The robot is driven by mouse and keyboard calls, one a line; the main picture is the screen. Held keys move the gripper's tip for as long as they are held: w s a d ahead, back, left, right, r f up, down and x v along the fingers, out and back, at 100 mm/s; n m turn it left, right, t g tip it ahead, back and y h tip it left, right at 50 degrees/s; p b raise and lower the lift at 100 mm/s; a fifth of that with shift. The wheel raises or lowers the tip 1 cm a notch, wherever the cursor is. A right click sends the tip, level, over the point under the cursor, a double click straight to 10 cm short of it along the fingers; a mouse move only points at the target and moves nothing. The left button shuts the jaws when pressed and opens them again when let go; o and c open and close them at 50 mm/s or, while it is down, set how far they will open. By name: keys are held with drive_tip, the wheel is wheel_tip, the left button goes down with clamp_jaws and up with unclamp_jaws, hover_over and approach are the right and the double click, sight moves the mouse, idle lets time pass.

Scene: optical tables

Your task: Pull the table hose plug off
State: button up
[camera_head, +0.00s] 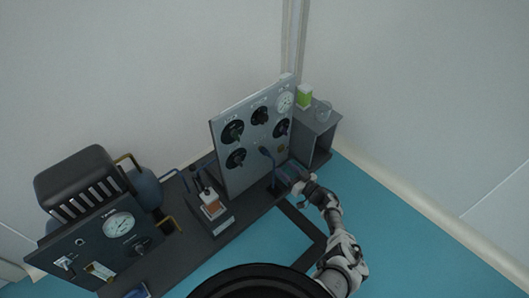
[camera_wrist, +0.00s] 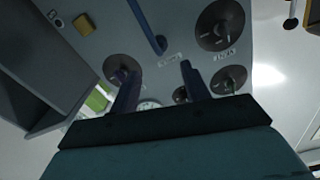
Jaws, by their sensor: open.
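The plug itself is too small to make out clearly. My gripper (camera_head: 293,176) is to the right of the hose, in front of the panel. In the wrist view its two dark fingers (camera_wrist: 157,70) are apart, with nothing held between them; the hose end appears just beyond the fingertips.
Black knobs (camera_wrist: 220,24) and a round gauge (camera_head: 285,102) are on the panel. A dark side shelf (camera_head: 318,128) with a green box (camera_head: 304,96) and a glass (camera_head: 323,111) stands right of it.

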sight(267, 153)
drive_tip(key=b+x, duration=0.4)
drive_tip(key=x, duration=0.7)
drive_tip(key=shift+a+f, duration=0.1)
drive_tip(key=shift+f, duration=0.05)
drive_tip(key=shift+w+a, duration=0.25)
drive_tip(key=shift+w, duration=0.05)
clamp_jaws()
